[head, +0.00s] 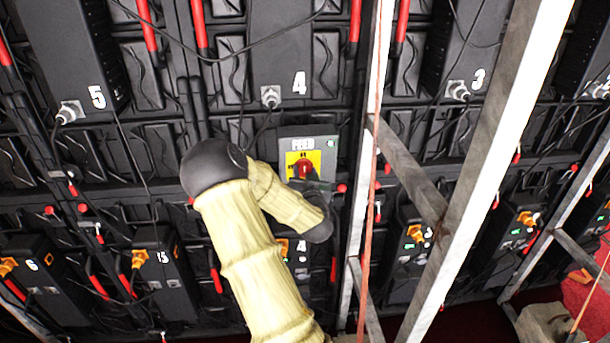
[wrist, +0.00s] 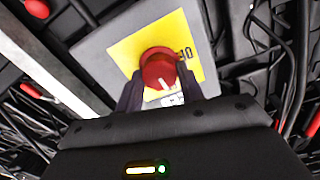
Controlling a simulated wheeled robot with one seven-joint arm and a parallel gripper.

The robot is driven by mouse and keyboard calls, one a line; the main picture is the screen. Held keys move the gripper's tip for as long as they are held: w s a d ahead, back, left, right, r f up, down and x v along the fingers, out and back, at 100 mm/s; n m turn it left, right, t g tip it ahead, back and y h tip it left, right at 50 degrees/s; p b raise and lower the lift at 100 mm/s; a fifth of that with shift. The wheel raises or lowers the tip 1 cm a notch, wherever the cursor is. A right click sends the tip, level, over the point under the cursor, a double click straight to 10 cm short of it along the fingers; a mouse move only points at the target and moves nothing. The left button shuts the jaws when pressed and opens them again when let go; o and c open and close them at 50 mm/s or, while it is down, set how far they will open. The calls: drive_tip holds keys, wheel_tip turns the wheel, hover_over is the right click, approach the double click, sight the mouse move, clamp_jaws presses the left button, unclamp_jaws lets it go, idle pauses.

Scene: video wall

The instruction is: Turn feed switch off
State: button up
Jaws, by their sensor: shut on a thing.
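The feed switch is a red rotary knob (head: 305,167) on a yellow plate (head: 293,158), set in a grey box (head: 323,149) marked FEED. In the wrist view the red knob (wrist: 160,70) stands in front of the yellow plate (wrist: 195,38), with a white mark on its lower side and "10" printed to its right. My gripper (wrist: 165,88) has its two dark fingers on either side of the knob and is shut on it. In the head view my arm comes up from below, and its end lies just below the box; the fingers are hard to make out there.
Black video-wall panels with hanging cables surround the box. A pale metal truss upright (head: 364,150) stands just right of the box, and a wider slanted one (head: 487,160) lies further right. Numbered black units, such as the one marked 4 (head: 281,45), are above.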

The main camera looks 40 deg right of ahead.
drive_tip(key=shift+w+a, duration=0.1)
drive_tip(key=n+b, duration=0.7)
drive_tip(key=n, duration=0.2)
drive_tip(key=shift+f, duration=0.15)
drive_tip(key=n+b, duration=0.2)
drive_tip(key=n, duration=0.2)
drive_tip(key=shift+n+b, duration=1.2)
drive_tip(key=shift+n, duration=1.1)
drive_tip(key=o, duration=1)
